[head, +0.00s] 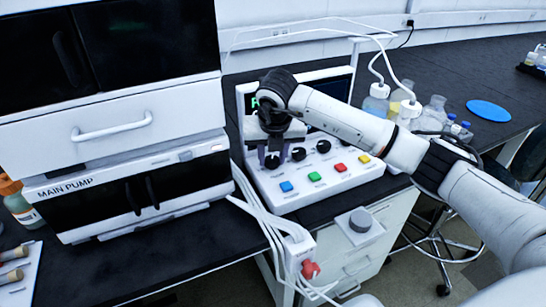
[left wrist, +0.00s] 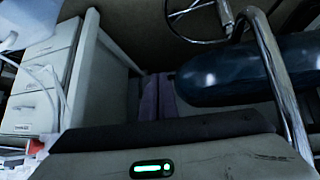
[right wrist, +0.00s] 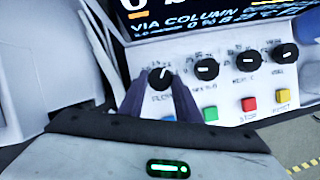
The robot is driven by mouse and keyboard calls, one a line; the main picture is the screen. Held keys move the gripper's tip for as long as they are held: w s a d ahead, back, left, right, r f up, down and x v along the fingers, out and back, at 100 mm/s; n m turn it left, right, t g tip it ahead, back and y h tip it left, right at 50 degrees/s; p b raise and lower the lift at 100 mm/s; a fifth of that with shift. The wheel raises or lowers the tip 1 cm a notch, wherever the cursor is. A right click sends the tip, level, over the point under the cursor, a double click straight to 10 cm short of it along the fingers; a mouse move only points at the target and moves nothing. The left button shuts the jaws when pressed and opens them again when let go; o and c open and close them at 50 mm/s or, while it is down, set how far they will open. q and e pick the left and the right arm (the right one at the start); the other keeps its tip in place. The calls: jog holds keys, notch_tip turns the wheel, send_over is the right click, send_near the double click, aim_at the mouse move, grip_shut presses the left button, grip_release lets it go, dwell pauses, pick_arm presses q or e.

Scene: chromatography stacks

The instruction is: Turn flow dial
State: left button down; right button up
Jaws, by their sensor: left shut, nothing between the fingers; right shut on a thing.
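A white control panel (head: 328,183) stands on the black bench, with a row of black dials and a row of coloured buttons. My right gripper (head: 272,150) is at the leftmost black dial (head: 272,161). In the right wrist view its two dark fingers (right wrist: 160,100) sit on either side of this dial (right wrist: 160,77), shut on it. The dial's white mark points up and slightly right; the label below it is partly covered and too blurred to read surely. My left gripper (left wrist: 158,97) is shut and empty, away from the panel; the head view does not show it.
More black dials (right wrist: 248,60) sit to the right of the held one. Blue (head: 286,187), green, red and yellow buttons lie below. The main pump stack (head: 135,195) stands close on the left, with white cables beside it. Bottles (head: 376,102) stand behind right.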

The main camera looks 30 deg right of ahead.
jog(key=shift+m, duration=0.5)
jog(key=o, duration=1.1)
jog(key=shift+c, duration=0.2)
jog(key=v, duration=1)
jog(key=shift+a+r, duration=0.25)
jog(key=shift+f, duration=0.1)
